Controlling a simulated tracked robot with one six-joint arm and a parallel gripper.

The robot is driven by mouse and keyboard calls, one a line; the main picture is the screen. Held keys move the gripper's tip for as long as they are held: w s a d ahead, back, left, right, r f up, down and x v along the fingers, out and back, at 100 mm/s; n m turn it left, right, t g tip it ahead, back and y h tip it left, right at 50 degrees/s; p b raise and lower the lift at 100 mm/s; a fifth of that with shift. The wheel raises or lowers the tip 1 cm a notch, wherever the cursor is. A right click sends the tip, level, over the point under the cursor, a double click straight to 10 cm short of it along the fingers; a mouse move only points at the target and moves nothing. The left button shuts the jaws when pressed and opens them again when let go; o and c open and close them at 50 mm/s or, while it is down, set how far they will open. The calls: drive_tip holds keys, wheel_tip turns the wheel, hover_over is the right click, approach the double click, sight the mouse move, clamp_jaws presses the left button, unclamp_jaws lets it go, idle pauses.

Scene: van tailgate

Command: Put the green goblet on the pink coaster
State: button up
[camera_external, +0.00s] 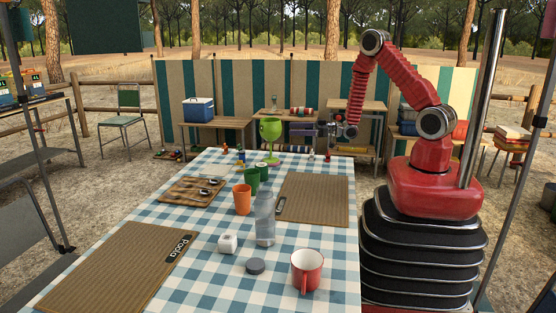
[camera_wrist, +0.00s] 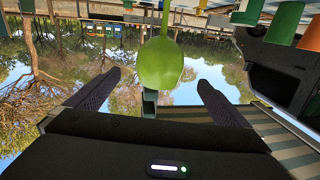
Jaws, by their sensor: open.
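The green goblet (camera_external: 270,129) stands upright near the far edge of the checked table in the external view. In the wrist view, which looks upside down, the goblet's bowl (camera_wrist: 160,66) shows between and beyond the fingers. My gripper (camera_external: 318,130) is to the right of the goblet at about bowl height, apart from it. In the wrist view my gripper (camera_wrist: 159,78) is open, with its two dark fingers spread and nothing held. A small pinkish patch (camera_external: 261,164) lies by the goblet's foot; I cannot tell whether the foot rests on this possible coaster.
Green cups (camera_external: 251,178) and an orange cup (camera_external: 242,199) stand nearer than the goblet. A brown mat (camera_external: 318,198) covers the table's right side. Small figures stand along the far edge.

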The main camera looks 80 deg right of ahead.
drive_tip(key=s+a+r+g+h, duration=0.2)
drive_tip(key=a+r+g+h, duration=0.1)
drive_tip(key=r, duration=0.4)
drive_tip(key=s+a+r+g+h, duration=0.2)
drive_tip(key=r+g+h, duration=0.1)
drive_tip(key=r, duration=0.4)
drive_tip(key=s+a+r+g+y, duration=0.1)
drive_tip(key=s+a, duration=0.3)
drive_tip(key=s, duration=0.4)
drive_tip(key=s+a+r+m+g+y, duration=0.1)
drive_tip(key=s+a+r+g, duration=0.1)
drive_tip(key=s+a, duration=0.3)
drive_tip(key=s+a+r+g, duration=0.1)
drive_tip(key=s+a+g, duration=0.2)
drive_tip(key=s, duration=0.8)
drive_tip(key=shift+s+a+r+y, duration=0.25)
drive_tip(key=shift+a+r+y, duration=0.15)
drive_tip(key=shift+a, duration=0.6)
